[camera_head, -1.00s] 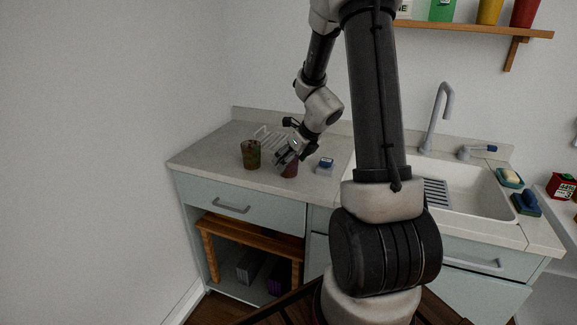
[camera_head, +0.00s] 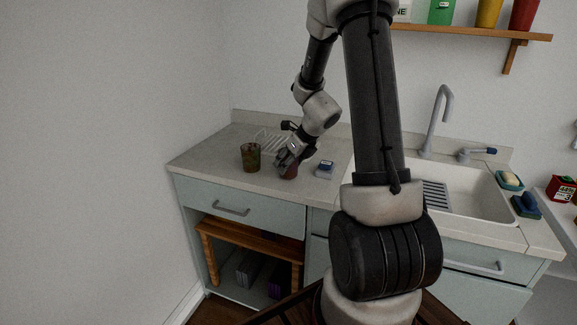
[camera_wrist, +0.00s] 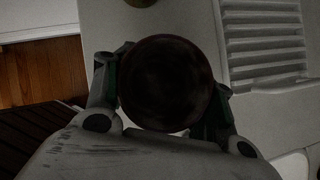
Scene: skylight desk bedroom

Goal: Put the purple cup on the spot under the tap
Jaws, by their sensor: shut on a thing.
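The purple cup (camera_head: 290,172), dull reddish-purple in this light, is at the left part of the counter near its front. My gripper (camera_head: 286,160) is shut on it from above, with a finger on each side. In the wrist view the cup (camera_wrist: 165,85) shows as a dark round mouth between the fingers (camera_wrist: 165,95). Whether its base touches the counter is hard to tell. The grey tap (camera_head: 442,105) arches over the white sink (camera_head: 480,205) at the right. My arm hides part of the sink, and I cannot make out a marked spot under the tap.
A brown-green patterned cup (camera_head: 251,157) stands just left of the held cup. A white rack (camera_head: 268,140) lies behind. A small blue-topped item (camera_head: 325,169) is close on the right. Soap (camera_head: 510,180) and a blue-green sponge (camera_head: 526,206) sit at the sink's right edge.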

